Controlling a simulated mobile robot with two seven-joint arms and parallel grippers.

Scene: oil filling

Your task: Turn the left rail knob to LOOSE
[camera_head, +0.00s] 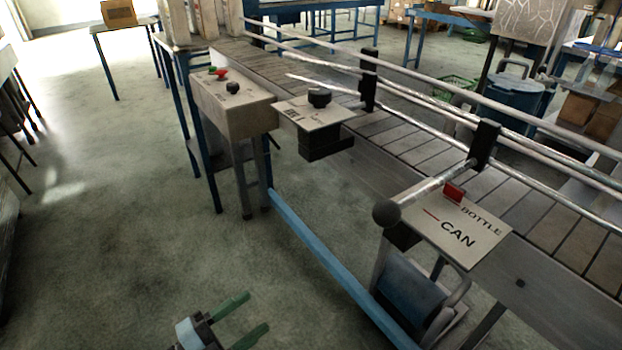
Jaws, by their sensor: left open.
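A round black knob (320,97) stands on a pale lettered plate (310,117) at the near side of the conveyor; it looks like the left rail knob. The lettering is too small to read, so its setting cannot be told. A black block sits under the plate. My left gripper (241,320) is at the bottom of the view, low in front of the conveyor. Its two green fingers are apart with nothing between them. It is well away from the knob, nearer to me. My right gripper is not in view.
A control box (228,112) with red and green buttons and a black knob stands left of the plate. A ball-ended lever (387,211) sticks out beside the BOTTLE/CAN plate (460,232). Rails run along the conveyor (395,140). A blue bar (335,270) runs low.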

